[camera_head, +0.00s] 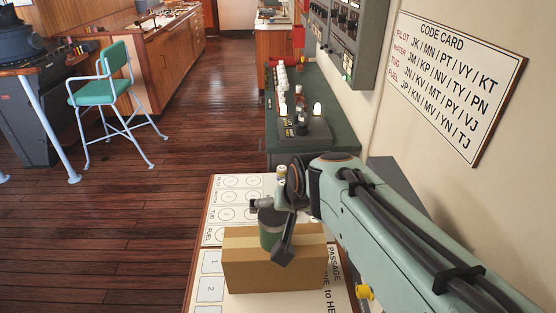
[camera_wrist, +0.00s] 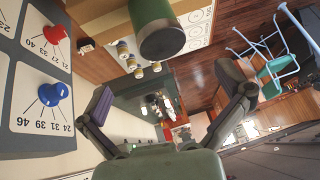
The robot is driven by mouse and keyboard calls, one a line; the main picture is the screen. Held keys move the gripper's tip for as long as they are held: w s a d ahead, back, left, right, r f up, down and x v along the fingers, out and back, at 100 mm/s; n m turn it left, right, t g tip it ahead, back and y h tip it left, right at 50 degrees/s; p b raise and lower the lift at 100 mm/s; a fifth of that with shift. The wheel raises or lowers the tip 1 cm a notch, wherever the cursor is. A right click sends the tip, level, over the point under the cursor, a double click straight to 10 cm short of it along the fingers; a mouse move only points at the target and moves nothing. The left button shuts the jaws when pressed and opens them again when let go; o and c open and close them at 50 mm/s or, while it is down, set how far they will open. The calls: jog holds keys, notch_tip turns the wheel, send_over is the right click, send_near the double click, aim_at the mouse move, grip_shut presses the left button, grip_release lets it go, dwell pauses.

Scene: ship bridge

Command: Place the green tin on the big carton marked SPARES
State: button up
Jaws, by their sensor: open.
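The green tin (camera_head: 270,236) has a dark lid and appears to stand upright on top of the big brown carton (camera_head: 275,271), near its front edge. No SPARES marking shows on the carton faces in view. My gripper (camera_head: 268,231) is open at the tin, with one dark finger at its upper left and the other at its lower right. In the wrist view the tin (camera_wrist: 152,18) is at the top centre, its dark lid facing the camera. The spread fingers of my gripper (camera_wrist: 168,84) hold nothing. Whether a finger touches the tin cannot be told.
The carton sits on a white printed board (camera_head: 210,262) with circles and numbered boxes. Several small yellow-lidded tins (camera_wrist: 125,52) stand beyond. A dark green console (camera_head: 300,153) is behind, and a wall with a code card (camera_head: 455,80) is at right. Open floor lies left.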

jog(key=s+d+f+g, duration=0.1)
jog(key=s+f+g, duration=0.1)
jog(key=s, duration=0.6)
jog(key=s+d+f+n+g, duration=0.1)
jog(key=s+d+g, duration=0.1)
jog(key=s, duration=0.7)
jog(key=s+d+f+g+h, duration=0.1)
jog(key=s+d+f+g, duration=0.1)
jog(key=s, duration=0.6)
jog(key=shift+s+d+f+g, duration=0.15)
jog(key=shift+d+f+g, duration=0.05)
jog(key=shift+f+g, duration=0.1)
